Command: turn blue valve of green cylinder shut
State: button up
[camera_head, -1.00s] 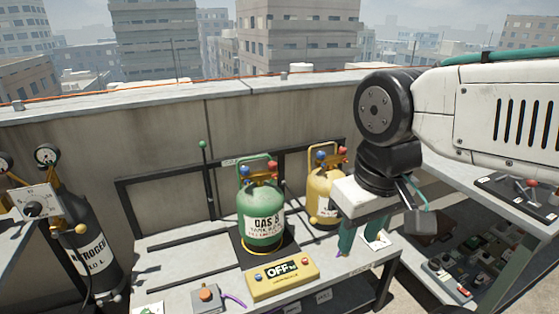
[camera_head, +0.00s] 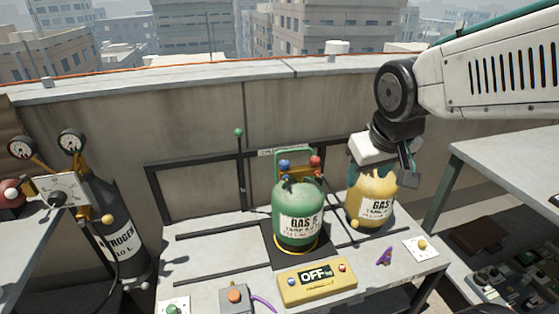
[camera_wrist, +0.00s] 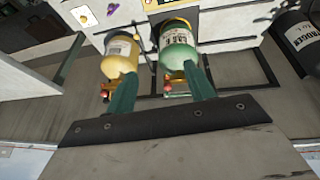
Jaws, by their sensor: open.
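The green cylinder (camera_head: 299,222), labelled GAS B, stands upright on a dark square on the bench. Its blue valve (camera_head: 284,165) is at the top left, beside a red valve (camera_head: 315,161) at the top right. My gripper is open and empty, right of the green cylinder in the head view, in front of the yellow cylinder's top. In the wrist view its two teal fingers are spread apart (camera_wrist: 160,88), with the green cylinder (camera_wrist: 180,50) and yellow cylinder (camera_wrist: 118,62) beyond them. The blue valve is not clear in the wrist view. Nothing touches it in the head view.
The yellow cylinder (camera_head: 373,202) stands right of the green one, its top hidden by my gripper. A yellow box reading OFF (camera_head: 318,284) lies in front on the bench. A black nitrogen cylinder (camera_head: 117,238) with gauges stands left. A dark rail frame (camera_head: 207,170) and wall are behind.

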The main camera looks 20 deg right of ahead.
jog(key=w+d+f+n+t, duration=0.1)
jog(key=w+f+t, duration=0.1)
jog(key=w, duration=0.6)
jog(key=w+d+f+t, duration=0.1)
jog(key=w+f+t, duration=0.1)
jog(key=w, duration=0.6)
jog(key=n+t+y, duration=0.3)
jog(key=t+y, duration=0.2)
send_over(288, 165)
jog(key=s+d, duration=0.4)
notch_tip(288, 165, down, 10)
jog(key=f+t+y, duration=0.1)
jog(key=f, duration=0.1)
jog(key=a+f+t+y, duration=0.1)
jog(key=a+f+n+y, duration=0.1)
jog(key=f, duration=0.1)
jog(key=shift+w+f+t+y, duration=0.2)
jog(key=shift+f+t+y, duration=0.15)
jog(key=shift+t+y, duration=0.05)
jog(key=shift+w+a, duration=0.15)
jog(key=shift+a, duration=0.05)
jog(key=x, duration=0.7)
jog(key=shift+w, duration=0.15)
jog(key=shift+a, duration=0.1)
jog(key=c, duration=1)
jog(key=shift+o, duration=0.2)
